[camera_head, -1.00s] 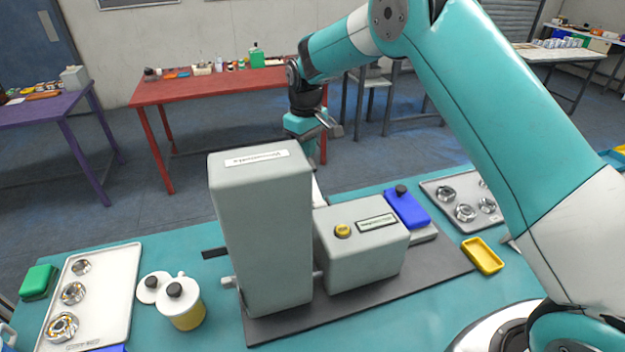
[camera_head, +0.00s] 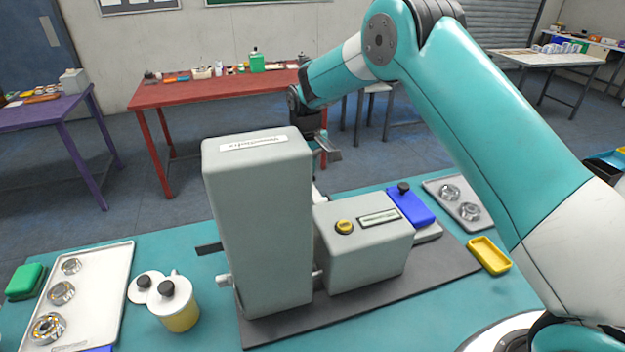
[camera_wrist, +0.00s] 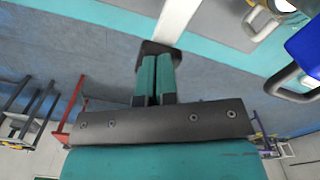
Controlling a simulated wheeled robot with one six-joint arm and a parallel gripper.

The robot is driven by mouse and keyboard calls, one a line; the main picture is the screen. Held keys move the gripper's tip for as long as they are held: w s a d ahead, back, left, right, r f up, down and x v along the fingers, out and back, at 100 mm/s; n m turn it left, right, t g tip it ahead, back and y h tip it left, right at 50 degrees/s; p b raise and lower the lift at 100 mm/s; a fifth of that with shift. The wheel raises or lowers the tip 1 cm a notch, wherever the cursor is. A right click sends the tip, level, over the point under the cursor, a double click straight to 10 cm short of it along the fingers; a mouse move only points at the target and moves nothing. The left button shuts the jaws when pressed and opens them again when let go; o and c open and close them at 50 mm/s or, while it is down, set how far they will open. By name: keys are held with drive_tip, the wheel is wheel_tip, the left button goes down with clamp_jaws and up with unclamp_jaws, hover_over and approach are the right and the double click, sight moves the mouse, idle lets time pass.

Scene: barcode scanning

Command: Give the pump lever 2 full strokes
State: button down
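A grey pump machine has a tall housing (camera_head: 258,225) and a low box (camera_head: 365,238) with a yellow button on a dark base. Its pump lever (camera_head: 319,190) shows as a short pale piece behind the tall housing; most of it is hidden. In the wrist view the lever is a pale bar (camera_wrist: 177,20) ending in a dark grip (camera_wrist: 160,47). My gripper (camera_wrist: 157,62) has its two teal fingers close together at this grip and looks shut on it. In the head view my gripper (camera_head: 324,155) is partly hidden behind the housing.
On the teal table (camera_head: 395,325) stand a white tray (camera_head: 105,285) of metal rings, a yellow-and-white pot (camera_head: 178,308), a green box (camera_head: 24,281), a blue box (camera_head: 410,206), a yellow dish (camera_head: 488,255) and a grey tray (camera_head: 452,197). A red table (camera_head: 220,88) is behind.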

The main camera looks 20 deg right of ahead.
drive_tip(key=shift+s+f, duration=0.2)
drive_tip(key=shift+f, duration=0.6)
drive_tip(key=shift+r, duration=0.1)
wheel_tip(320, 180, up, 9)
drive_tip(key=p, duration=0.5)
drive_tip(key=shift+w, duration=0.15)
drive_tip(key=shift+f, duration=0.2)
